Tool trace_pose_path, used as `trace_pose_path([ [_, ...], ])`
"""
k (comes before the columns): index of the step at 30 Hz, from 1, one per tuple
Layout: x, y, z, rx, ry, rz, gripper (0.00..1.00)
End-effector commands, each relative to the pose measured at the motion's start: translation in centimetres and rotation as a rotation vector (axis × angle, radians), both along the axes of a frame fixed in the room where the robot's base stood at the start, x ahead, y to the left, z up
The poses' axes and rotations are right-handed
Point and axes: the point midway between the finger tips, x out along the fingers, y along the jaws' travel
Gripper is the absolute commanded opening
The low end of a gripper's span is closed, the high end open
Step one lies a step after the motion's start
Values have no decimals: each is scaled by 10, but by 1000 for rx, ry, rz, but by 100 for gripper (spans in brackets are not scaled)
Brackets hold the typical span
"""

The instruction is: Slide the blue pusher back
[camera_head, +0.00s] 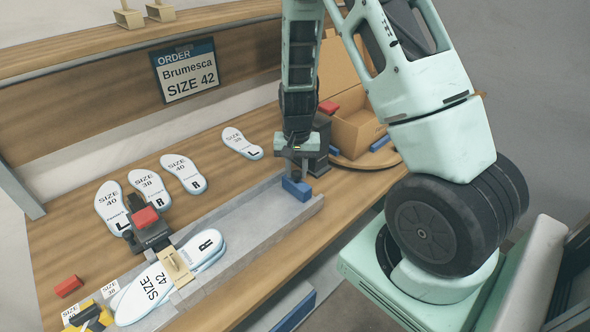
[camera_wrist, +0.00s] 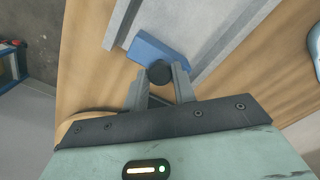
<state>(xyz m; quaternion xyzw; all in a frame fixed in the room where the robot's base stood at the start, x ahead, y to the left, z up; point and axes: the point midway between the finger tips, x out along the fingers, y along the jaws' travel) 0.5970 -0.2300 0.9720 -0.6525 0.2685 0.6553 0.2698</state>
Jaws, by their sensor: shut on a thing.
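The blue pusher (camera_head: 297,188) sits at the right end of the long grey channel (camera_head: 262,213). It also shows in the wrist view as a blue block (camera_wrist: 160,50) with a dark round knob (camera_wrist: 159,73) on it. My gripper (camera_head: 302,160) is above the pusher, and in the wrist view its fingers (camera_wrist: 160,78) are closed around the knob. The knob is hidden behind the fingers in the head view.
Insoles marked SIZE 42 (camera_head: 152,289) lie at the channel's left end beneath a tan clamp (camera_head: 176,266). Several loose insoles (camera_head: 150,187) lie behind the channel. An open cardboard box (camera_head: 355,131) stands at the back right. The channel's middle is clear.

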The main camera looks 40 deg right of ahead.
Motion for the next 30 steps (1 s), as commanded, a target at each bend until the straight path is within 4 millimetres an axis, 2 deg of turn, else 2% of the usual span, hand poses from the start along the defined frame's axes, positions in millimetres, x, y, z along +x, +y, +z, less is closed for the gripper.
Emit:
trace_pose_path([
  [1,1,-6,1,-8,-6,-8,32],
  [3,1,-6,1,-8,-6,-8,48],
  [11,0,-4,1,-6,-4,-6,48],
  [16,1,-3,11,-6,-6,-3,48],
  [20,1,-3,33,-6,-8,-4,48],
  [30,1,-3,113,-7,-10,-5,48],
])
